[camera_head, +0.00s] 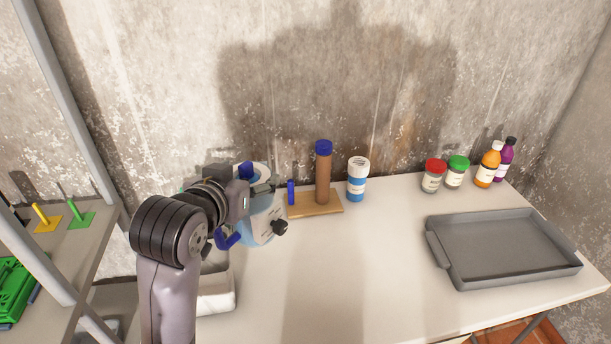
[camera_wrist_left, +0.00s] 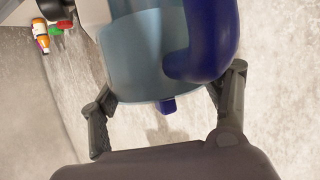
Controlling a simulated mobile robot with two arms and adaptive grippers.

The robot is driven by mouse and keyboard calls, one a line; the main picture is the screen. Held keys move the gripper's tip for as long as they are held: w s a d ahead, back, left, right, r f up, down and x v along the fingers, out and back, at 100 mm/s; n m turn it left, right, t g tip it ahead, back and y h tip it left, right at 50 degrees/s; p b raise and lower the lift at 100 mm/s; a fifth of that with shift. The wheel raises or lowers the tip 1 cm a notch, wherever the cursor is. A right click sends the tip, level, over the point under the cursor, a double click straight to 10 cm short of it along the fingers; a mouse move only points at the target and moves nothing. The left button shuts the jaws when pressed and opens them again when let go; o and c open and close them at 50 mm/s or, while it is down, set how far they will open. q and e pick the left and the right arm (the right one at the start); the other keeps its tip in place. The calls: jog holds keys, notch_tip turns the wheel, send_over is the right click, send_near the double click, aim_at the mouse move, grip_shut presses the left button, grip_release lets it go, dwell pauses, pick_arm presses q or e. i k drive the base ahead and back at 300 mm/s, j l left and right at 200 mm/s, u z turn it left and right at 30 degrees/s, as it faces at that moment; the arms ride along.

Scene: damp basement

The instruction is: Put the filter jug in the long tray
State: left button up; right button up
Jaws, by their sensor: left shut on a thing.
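The filter jug (camera_head: 263,224) is pale blue and see-through, with a dark blue handle and a black knob low on its right side. It is at the left end of the white table, partly hidden by my left arm. My left gripper (camera_head: 246,203) is shut on the jug. In the left wrist view the jug (camera_wrist_left: 140,60) is between the two fingers, its blue handle close in front. I cannot tell whether its base touches the table. The long tray (camera_head: 462,279), grey and shallow, lies empty at the table's right. My right gripper is not in view.
Jars and bottles line the back right. A white bin (camera_head: 218,297) is beneath my left arm. The table's middle is clear.

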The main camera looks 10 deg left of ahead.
aim_at(488, 246)
jog(key=i+l+z, duration=0.15)
jog(key=l+z, duration=0.2)
jog(key=i+l+z, duration=0.2)
jog(key=l+z, duration=0.2)
jog(key=i+l+z, duration=0.35)
jog(key=l, duration=0.15)
jog(key=k, duration=0.1)
